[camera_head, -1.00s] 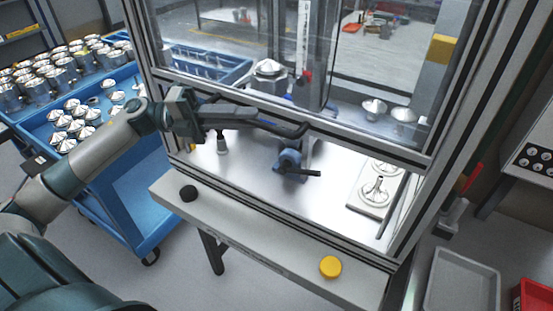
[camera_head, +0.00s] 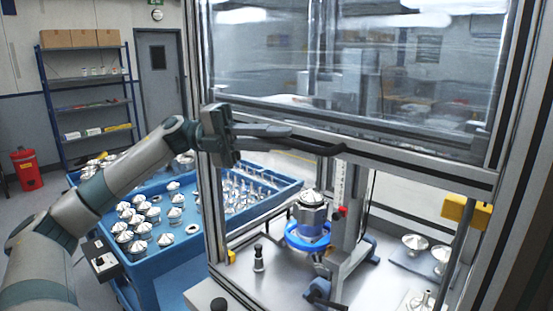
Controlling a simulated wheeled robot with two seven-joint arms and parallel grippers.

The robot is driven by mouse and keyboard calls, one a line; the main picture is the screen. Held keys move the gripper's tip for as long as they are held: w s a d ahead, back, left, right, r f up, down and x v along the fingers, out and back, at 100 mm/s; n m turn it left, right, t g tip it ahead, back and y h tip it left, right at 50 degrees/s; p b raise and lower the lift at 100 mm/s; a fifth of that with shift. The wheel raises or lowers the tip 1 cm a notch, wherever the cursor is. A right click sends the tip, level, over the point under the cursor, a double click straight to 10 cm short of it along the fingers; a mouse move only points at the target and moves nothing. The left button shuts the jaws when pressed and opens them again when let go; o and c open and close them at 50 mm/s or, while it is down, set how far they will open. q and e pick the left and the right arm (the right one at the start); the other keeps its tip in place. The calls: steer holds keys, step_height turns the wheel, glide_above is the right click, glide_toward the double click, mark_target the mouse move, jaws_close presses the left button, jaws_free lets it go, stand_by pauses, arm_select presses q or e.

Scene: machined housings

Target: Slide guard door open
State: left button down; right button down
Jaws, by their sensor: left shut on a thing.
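The guard door (camera_head: 350,70) is a clear pane in a grey metal frame, standing high in the machine frame. Its bottom rail (camera_head: 400,163) is well above the machine's worktop, with an open gap below. A black handle (camera_head: 318,147) runs along the rail. My left gripper (camera_head: 262,131) reaches in from the left and is shut on the handle near its left end. The fingertips are partly hard to tell apart from the dark handle. My right gripper is not in view.
Inside, a silver housing (camera_head: 311,212) sits in a blue ring fixture (camera_head: 308,236). A yellow block (camera_head: 465,211) is on the right. A blue cart (camera_head: 160,265) with several metal parts stands at left. A shelf (camera_head: 90,100) and red bin (camera_head: 26,169) are behind.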

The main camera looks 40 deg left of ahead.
arm_select(q)
steer(key=shift+r, duration=0.75)
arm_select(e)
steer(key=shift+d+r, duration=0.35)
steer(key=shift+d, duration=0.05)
arm_select(q)
steer(key=c, duration=1.8)
jaws_free()
steer(key=shift+o, duration=0.2)
steer(key=shift+a, duration=0.1)
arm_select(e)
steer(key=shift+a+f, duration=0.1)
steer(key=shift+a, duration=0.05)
